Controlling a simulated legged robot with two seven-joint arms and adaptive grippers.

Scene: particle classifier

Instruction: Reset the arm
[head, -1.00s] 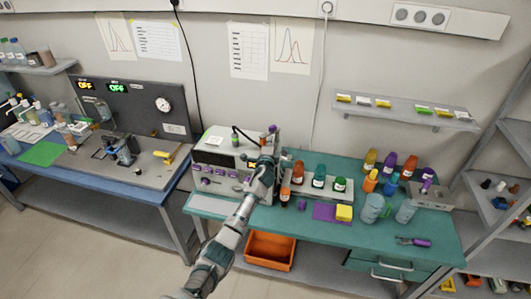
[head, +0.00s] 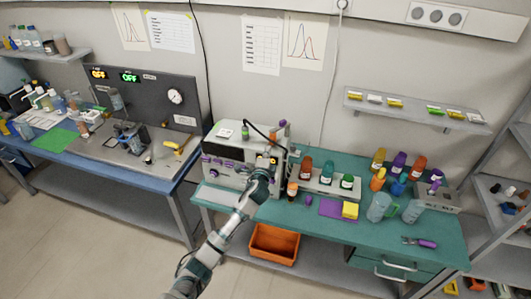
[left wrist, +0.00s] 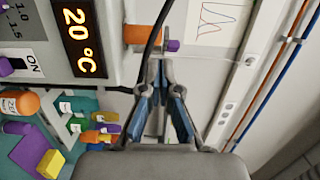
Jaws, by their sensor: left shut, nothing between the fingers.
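My left gripper (head: 265,172) is in front of the right part of a white bench instrument (head: 226,154), over the green bench. In the left wrist view, my left gripper (left wrist: 163,72) has its fingers together with nothing held between them. The instrument also shows in the left wrist view (left wrist: 112,40), with a lit orange display reading 20 °C (left wrist: 77,38). A black cable passes just behind the fingers there; I cannot tell whether it touches them. My right gripper is not in view.
A rack with bottles (head: 326,184) stands right of the instrument. Several coloured bottles, two clear jugs (head: 379,207), a yellow block (head: 350,210) on a purple mat and purple-handled pliers (head: 426,243) share the green bench (head: 320,229). An orange bin (head: 274,244) sits below.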

